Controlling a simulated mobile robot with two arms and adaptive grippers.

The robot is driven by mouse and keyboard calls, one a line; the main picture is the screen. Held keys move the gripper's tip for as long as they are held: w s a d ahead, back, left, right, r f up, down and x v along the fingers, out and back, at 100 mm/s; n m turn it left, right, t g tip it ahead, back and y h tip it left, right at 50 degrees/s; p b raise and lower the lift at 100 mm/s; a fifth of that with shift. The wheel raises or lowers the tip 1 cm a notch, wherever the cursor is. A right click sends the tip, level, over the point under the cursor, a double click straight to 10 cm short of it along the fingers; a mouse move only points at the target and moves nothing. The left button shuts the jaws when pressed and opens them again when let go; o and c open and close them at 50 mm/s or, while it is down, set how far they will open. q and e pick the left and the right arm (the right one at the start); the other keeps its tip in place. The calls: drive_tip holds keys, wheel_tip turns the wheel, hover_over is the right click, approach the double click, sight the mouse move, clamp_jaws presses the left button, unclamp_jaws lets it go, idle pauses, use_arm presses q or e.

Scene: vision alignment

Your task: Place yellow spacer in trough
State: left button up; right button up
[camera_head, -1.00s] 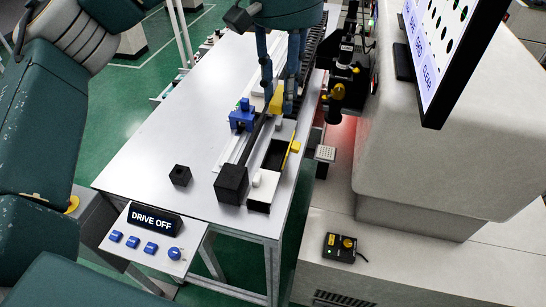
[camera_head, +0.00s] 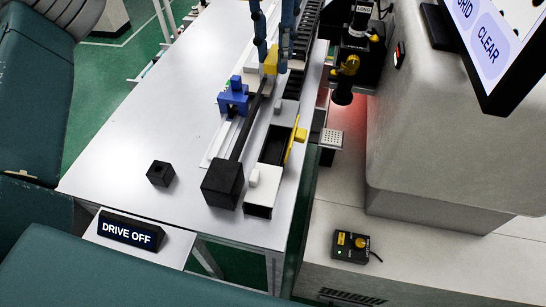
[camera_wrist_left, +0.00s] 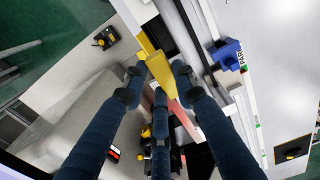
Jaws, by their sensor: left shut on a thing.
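The yellow spacer (camera_head: 270,61) is held between the blue-black fingers of my left gripper (camera_head: 272,42), which come down from the top of the head view. In the left wrist view the spacer (camera_wrist_left: 165,74) shows between the fingers of the gripper (camera_wrist_left: 158,80). A long narrow trough with a dark inside (camera_head: 272,146) lies in front of the gripper, near the table's right edge. The spacer appears behind it in the head view; its height above the bench is unclear. My right gripper is not in view.
A yellow piece (camera_head: 294,146) stands along the trough's right side. A blue block (camera_head: 233,97), a black block on a bar (camera_head: 222,184) and a small black cube (camera_head: 161,174) are on the white table (camera_head: 130,150). A large machine (camera_head: 430,150) stands right. The table's left part is clear.

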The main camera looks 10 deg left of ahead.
use_arm(q)
drive_tip(key=f, duration=0.1)
drive_tip(key=f+b, duration=0.1)
drive_tip(key=shift+w+a+f, duration=0.1)
drive_tip(key=shift+w+f, duration=0.1)
drive_tip(key=shift+f, duration=0.1)
wheel_tip(320, 180, down, 16)
drive_tip(key=p, duration=0.2)
wheel_tip(320, 180, down, 4)
drive_tip(key=shift+r+p, duration=0.1)
drive_tip(key=shift+p, duration=0.45)
drive_tip(key=shift+f+b, duration=0.35)
drive_tip(key=shift+b, duration=0.15)
drive_tip(key=shift+s+f+b, duration=0.25)
drive_tip(key=shift+f+b, duration=0.15)
drive_tip(key=shift+b, duration=0.1)
drive_tip(key=o, duration=1)
drive_tip(key=shift+s, duration=0.1)
drive_tip(key=shift+f, duration=0.1)
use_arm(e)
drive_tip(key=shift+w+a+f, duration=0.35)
